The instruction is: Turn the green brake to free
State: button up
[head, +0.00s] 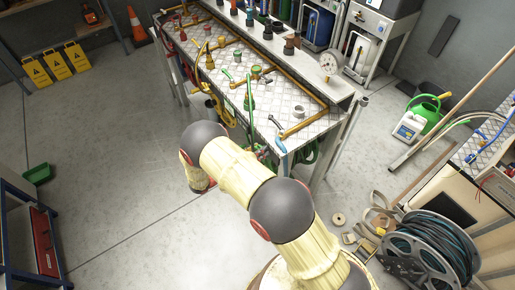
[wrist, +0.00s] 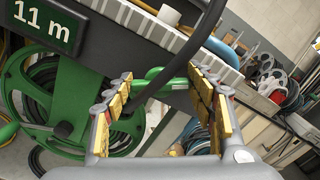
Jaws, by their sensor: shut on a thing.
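In the wrist view the green reel (wrist: 72,92) stands below a dark sign reading "11 m" (wrist: 42,22), under the bench edge. A rounded green handle (wrist: 168,76), which looks like the green brake, lies between the yellow-padded fingers of my gripper (wrist: 160,84). My gripper is shut on it, with the fingers held apart by its width. A dark curved bar passes in front of part of it. Its base and its brake setting cannot be made out. In the head view my arm hides the gripper and most of the reel; some green reel (head: 303,158) shows under the bench end.
The metal-topped bench (head: 215,78) carries pipes, valves and a gauge (head: 328,63). A grey reel with dark hose (head: 432,250) stands at lower right, with straps and loose parts beside it. The floor left of my arm is clear. A blue rack (head: 22,238) stands at far left.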

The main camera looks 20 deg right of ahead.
jog(key=n+p, duration=0.3)
jog(key=n, duration=0.8)
jog(key=shift+w+f, duration=0.1)
jog(key=shift+w, duration=0.05)
jog(key=shift+n, duration=0.4)
jog(key=o, duration=1.1)
jog(key=shift+o, duration=0.3)
jog(key=shift+f, duration=0.1)
jog(key=v, duration=1.2)
